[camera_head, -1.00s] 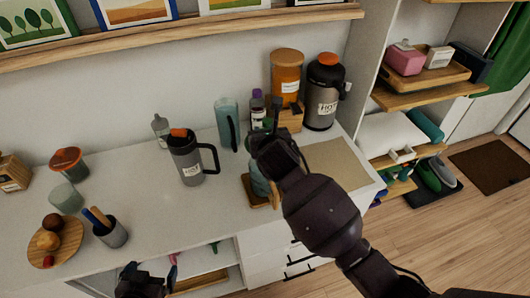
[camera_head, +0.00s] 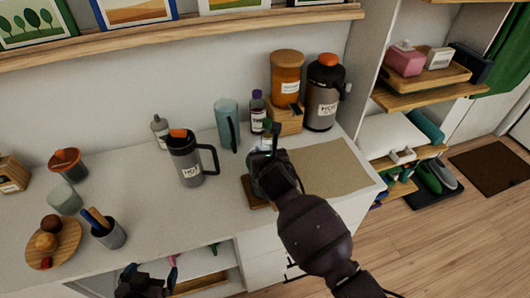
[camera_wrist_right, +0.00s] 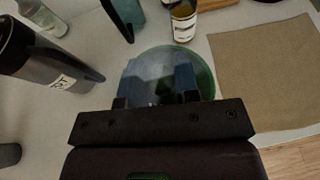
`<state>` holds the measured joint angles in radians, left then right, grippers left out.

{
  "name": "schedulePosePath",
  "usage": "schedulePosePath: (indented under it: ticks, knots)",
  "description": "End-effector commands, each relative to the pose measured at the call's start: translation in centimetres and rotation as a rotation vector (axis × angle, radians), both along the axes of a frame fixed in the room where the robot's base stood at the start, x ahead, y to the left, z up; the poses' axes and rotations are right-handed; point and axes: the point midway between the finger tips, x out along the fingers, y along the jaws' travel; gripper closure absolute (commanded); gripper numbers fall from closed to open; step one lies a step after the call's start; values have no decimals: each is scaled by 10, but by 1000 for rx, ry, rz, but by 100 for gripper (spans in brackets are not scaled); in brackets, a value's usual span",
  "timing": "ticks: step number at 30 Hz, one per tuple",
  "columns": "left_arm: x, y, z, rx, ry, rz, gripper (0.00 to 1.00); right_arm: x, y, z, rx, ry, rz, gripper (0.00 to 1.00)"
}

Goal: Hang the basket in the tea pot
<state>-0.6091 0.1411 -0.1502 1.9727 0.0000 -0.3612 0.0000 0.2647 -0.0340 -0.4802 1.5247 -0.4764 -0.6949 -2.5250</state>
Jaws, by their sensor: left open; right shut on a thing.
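The tea pot (camera_wrist_right: 206,72) is a round, see-through vessel with a green-tinted rim, seen from above in the wrist view. In the head view it stands on a small wooden trivet (camera_head: 258,204), mostly hidden behind my right gripper. My right gripper (camera_head: 264,160) is directly over the tea pot and shut on the basket. The basket is largely hidden by the jaws and hard to tell from the glass, so I cannot tell whether it sits inside the rim. My left gripper (camera_head: 142,284) is open and empty, low at the front edge of the counter.
A grey jug (camera_head: 187,160) stands left of the tea pot and a tall teal pitcher (camera_head: 226,122) behind it. A dark bottle (camera_head: 257,112), an amber jar (camera_head: 287,78) and a grey flask (camera_head: 323,95) stand behind. A bare tan mat (camera_head: 325,167) lies to the right.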

Motion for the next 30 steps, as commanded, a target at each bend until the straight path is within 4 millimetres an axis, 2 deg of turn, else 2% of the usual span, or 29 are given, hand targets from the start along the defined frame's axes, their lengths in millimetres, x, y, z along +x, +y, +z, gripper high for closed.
schedulePosePath:
  ticks: [13,14,18,26,30]
  knots:
    - [0,0,1,0,-2,0,0,0,0,-11,-1,-1,0,100]
    - [0,0,1,0,-2,0,0,0,0,-10,0,0,0,66]
    - [1,0,1,0,-2,0,0,0,0,-10,0,0,0,45]
    - [1,0,1,0,-2,0,0,0,0,-10,0,0,0,45]
    - [1,0,1,0,-2,0,0,0,0,-4,2,0,0,45]
